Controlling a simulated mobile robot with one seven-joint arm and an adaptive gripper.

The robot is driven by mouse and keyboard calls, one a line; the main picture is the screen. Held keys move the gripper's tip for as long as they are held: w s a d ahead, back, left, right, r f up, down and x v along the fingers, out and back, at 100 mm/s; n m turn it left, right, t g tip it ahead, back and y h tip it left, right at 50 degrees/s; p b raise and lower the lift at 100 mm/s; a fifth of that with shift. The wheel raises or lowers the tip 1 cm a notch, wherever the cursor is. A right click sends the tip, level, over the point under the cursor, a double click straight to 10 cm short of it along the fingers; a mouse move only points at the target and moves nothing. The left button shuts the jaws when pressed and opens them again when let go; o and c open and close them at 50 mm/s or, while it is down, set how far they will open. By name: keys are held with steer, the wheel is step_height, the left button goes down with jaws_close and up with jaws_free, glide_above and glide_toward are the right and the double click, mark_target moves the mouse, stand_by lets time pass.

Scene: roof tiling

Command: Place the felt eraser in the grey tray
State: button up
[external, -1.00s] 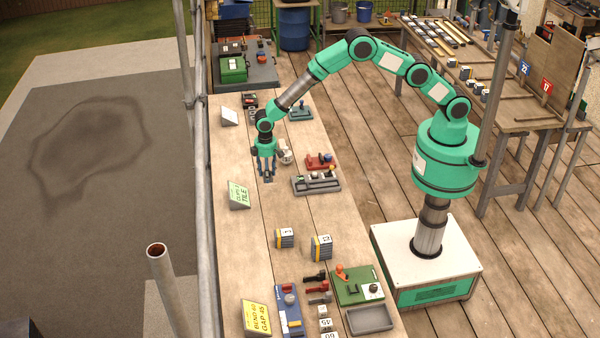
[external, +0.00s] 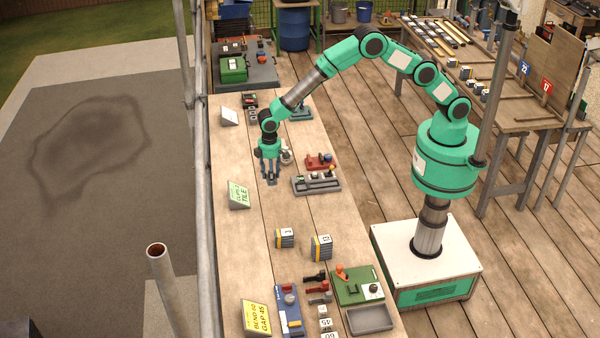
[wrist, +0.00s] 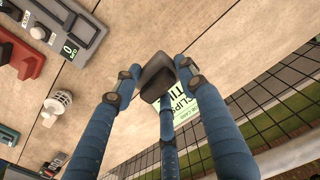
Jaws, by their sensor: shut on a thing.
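My gripper (external: 270,180) is over the middle of the long wooden bench, left of the grey holder with small parts. In the wrist view my gripper (wrist: 156,82) has its blue fingers shut on a dark grey block, which I take to be the felt eraser (wrist: 157,76). In the external view the block is too small to make out clearly between the fingertips. An empty, shallow grey tray (external: 370,321) lies at the near right end of the bench, well away from my gripper.
The grey holder (external: 317,186) and a red holder (external: 320,163) stand right of my gripper. A green sign (external: 239,195) stands to its left. Numbered blocks (external: 321,247) stand between my gripper and the tray. A green board (external: 357,287) lies just behind the tray.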

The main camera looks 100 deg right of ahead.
steer(key=s+a+n+b, duration=0.1)
steer(key=s+a, duration=0.5)
steer(key=a, duration=0.8)
steer(key=s+a+n, duration=0.1)
steer(key=s+a, duration=0.6)
steer(key=a, duration=0.6)
steer(key=s+a+n+b, duration=0.1)
steer(key=s+a, duration=0.5)
steer(key=a, duration=0.8)
steer(key=s+a+n, duration=0.1)
steer(key=s+a, duration=1.5)
steer(key=s, duration=0.4)
step_height(320, 180, down, 9)
steer(key=shift+f+b, duration=0.15)
steer(key=shift+b, duration=0.25)
steer(key=shift+a, duration=0.15)
glide_above(377, 320)
steer(key=shift+f, duration=0.75)
steer(key=shift+f, duration=0.1)
